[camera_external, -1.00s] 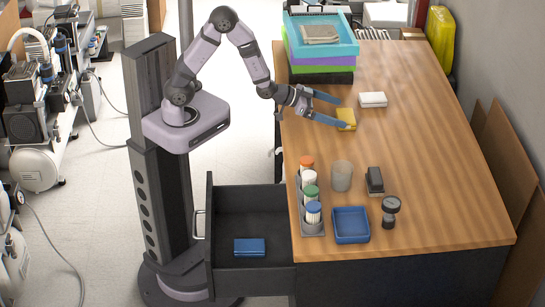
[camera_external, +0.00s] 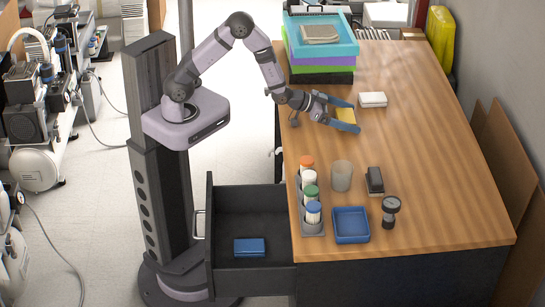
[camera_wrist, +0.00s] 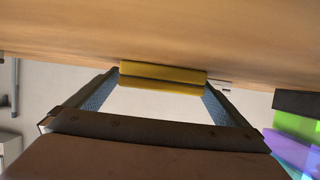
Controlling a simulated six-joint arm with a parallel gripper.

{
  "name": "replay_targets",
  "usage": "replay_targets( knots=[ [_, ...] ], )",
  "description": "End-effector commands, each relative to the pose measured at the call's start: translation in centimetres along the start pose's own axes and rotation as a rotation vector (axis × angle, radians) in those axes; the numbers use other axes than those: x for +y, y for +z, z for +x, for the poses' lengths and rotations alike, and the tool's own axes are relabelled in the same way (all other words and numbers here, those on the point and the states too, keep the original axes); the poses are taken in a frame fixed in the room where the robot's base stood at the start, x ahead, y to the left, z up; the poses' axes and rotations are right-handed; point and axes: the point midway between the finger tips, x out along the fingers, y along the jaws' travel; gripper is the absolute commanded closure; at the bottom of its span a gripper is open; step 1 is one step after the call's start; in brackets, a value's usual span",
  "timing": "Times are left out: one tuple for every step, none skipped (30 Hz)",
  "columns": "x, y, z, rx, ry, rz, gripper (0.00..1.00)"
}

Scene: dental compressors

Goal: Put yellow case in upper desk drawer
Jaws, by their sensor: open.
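The yellow case (camera_external: 346,116) lies on the wooden desk, left of the white box. My gripper (camera_external: 350,115) is open, with its two blue fingers on either side of the case. In the wrist view the yellow case (camera_wrist: 163,76) sits between the open fingertips (camera_wrist: 155,88), with its long side across the gap. I cannot tell whether the fingers touch it. The upper desk drawer (camera_external: 250,213) is pulled out at the desk's near left side. A blue case (camera_external: 249,247) lies inside it; the rest of its visible floor is bare.
A white box (camera_external: 373,99) lies right of my gripper. Stacked trays (camera_external: 320,53) stand at the back left. A bottle rack (camera_external: 312,222), grey cup (camera_external: 341,176), black stapler-like object (camera_external: 375,181), blue tray (camera_external: 351,225) and dark gauge (camera_external: 390,210) stand nearer the front. The desk's right side is clear.

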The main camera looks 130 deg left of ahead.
Motion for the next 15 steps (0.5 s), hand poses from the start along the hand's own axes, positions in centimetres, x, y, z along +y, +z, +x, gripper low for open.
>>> replay_targets(
  knots=[
    [0.01, 0.01, 0.00, 0.000, 0.000, 0.000, 0.00],
    [0.01, 0.01, 0.00, 0.000, 0.000, 0.000, 0.00],
    [0.00, 0.01, 0.00, 0.000, 0.000, 0.000, 0.00],
    [0.00, 0.01, -0.01, 0.000, 0.000, 0.000, 0.02],
    [0.00, 0.01, -0.01, 0.000, 0.000, 0.000, 0.10],
    [0.00, 0.01, -0.01, 0.000, 0.000, 0.000, 0.19],
    [0.00, 0.00, -0.01, 0.000, 0.000, 0.000, 0.26],
    [0.00, 0.00, -0.02, 0.000, 0.000, 0.000, 0.33],
    [0.00, 0.00, -0.02, 0.000, 0.000, 0.000, 0.43],
    [0.00, 0.00, -0.02, 0.000, 0.000, 0.000, 0.46],
    [0.00, 0.00, -0.02, 0.000, 0.000, 0.000, 0.46],
    [-0.01, -0.05, -0.02, 0.001, 0.000, 0.000, 0.49],
    [-0.01, -0.05, -0.02, 0.001, 0.000, 0.000, 0.49],
    [-0.01, -0.05, -0.02, 0.001, 0.000, 0.000, 0.49],
    [-0.01, -0.05, -0.02, 0.001, 0.000, 0.000, 0.49]
  ],
)
